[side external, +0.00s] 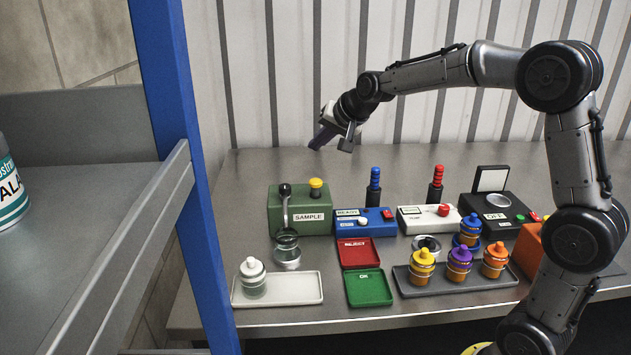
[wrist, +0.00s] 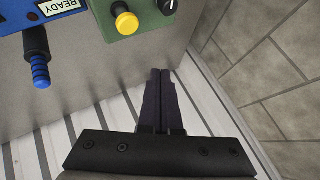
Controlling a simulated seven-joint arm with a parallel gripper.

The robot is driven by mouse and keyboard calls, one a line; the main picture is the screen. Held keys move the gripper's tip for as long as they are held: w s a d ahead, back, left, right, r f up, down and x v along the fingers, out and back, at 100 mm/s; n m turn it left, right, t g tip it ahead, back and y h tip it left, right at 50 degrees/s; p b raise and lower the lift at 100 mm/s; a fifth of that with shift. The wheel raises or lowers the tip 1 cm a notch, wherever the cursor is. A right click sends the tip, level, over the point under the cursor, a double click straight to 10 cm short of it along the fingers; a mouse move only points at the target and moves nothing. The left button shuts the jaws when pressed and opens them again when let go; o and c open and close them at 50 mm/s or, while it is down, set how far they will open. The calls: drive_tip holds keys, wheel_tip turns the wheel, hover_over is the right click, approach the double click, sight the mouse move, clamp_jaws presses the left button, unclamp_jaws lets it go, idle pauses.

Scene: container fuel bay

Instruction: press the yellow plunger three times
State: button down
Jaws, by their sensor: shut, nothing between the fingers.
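The yellow plunger (side external: 316,187) is a round yellow knob on top of the green box labelled SAMPLE (side external: 290,216), at the left of the row of devices. In the wrist view the yellow plunger (wrist: 126,22) shows at the top, on the green box (wrist: 112,34). My gripper (side external: 322,140) is above the green box in the side view, apart from the plunger. In the wrist view my gripper's dark fingers (wrist: 160,75) are together and empty, below and to the right of the plunger in the picture. Nothing hides the plunger.
A blue post (side external: 185,150) stands at the left.

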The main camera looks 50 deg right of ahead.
sight(316, 182)
drive_tip(key=shift+f, duration=3.2)
drive_tip(key=shift+f, duration=0.15)
drive_tip(key=shift+f, duration=0.25)
drive_tip(key=shift+f, duration=1.45)
idle(1.0)
drive_tip(key=shift+r, duration=1.85)
drive_tip(key=shift+r, duration=0.1)
drive_tip(key=shift+r, duration=2.45)
